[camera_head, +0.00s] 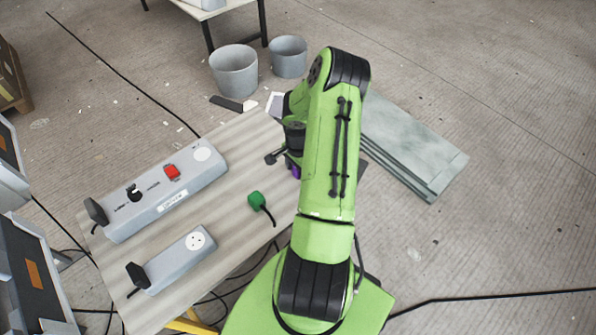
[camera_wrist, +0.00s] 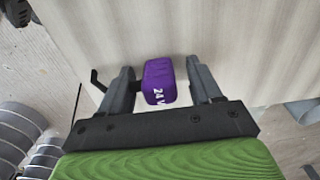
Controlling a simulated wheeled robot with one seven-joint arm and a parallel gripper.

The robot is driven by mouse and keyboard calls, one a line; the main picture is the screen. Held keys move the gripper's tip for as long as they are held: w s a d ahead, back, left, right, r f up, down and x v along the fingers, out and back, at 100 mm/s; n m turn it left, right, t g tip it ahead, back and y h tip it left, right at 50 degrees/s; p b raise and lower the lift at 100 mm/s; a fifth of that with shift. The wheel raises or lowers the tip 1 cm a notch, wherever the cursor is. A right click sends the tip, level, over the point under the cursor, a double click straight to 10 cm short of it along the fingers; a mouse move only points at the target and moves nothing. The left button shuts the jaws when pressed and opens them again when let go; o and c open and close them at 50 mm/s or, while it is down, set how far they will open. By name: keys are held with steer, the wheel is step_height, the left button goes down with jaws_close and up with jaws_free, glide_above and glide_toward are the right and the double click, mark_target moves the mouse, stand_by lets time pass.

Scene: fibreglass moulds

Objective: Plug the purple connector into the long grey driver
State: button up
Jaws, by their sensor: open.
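The purple connector (camera_wrist: 158,72), marked "24 V", lies between the two fingers of my gripper (camera_wrist: 160,66) in the wrist view. The fingers are open, with a gap on each side of it. In the head view only a bit of the purple connector (camera_head: 293,169) shows beside my green arm, which hides most of it. The long grey driver (camera_head: 150,205) lies on the left of the table, with a red switch, a black part and a round pale socket face at its far right end. A black plug sits at its near left end.
A shorter grey driver (camera_head: 172,268) with a round white socket lies in front of the long one. A green connector (camera_head: 256,200) with a black cable is on the wooden table (camera_head: 225,210) between the drivers and my arm. Buckets (camera_head: 235,72) stand beyond the table.

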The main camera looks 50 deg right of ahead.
steer(key=c, duration=1)
step_height(320, 180, up, 10)
steer(key=shift+r+p, duration=0.1)
steer(key=shift+p, duration=1)
